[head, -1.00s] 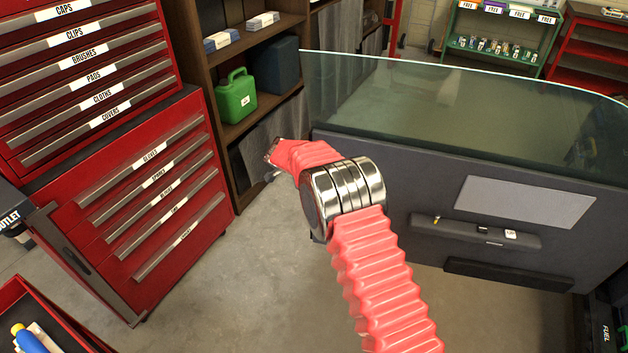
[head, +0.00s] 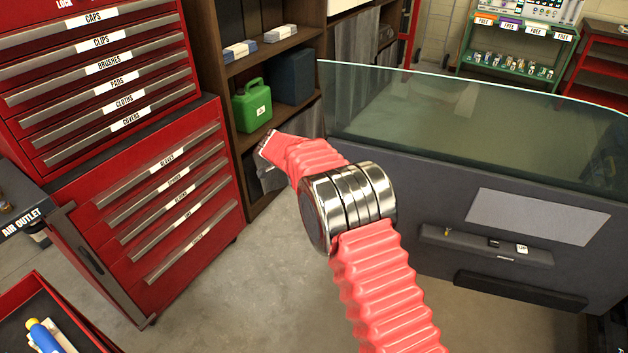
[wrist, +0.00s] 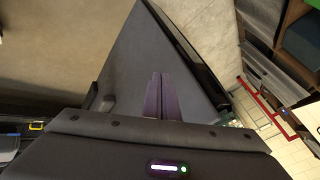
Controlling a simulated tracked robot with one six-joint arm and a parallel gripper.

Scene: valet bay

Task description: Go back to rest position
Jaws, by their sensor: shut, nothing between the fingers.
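My gripper (wrist: 162,97) shows in the wrist view with its two dark purple fingers together and nothing between them. Behind the fingers is a dark grey panel, apparently the vehicle door. In the head view my red ribbed arm reaches up from the bottom, bends at a shiny metal joint, and points left. My gripper is not clearly visible there, beyond the far end of the arm.
A grey door with glass (head: 470,225) stands to the right of my arm. A red drawer cabinet (head: 75,190) is at left, with a red tray (head: 85,335) below. A shelf holds a green can (head: 252,105). Floor between cabinet and door is clear.

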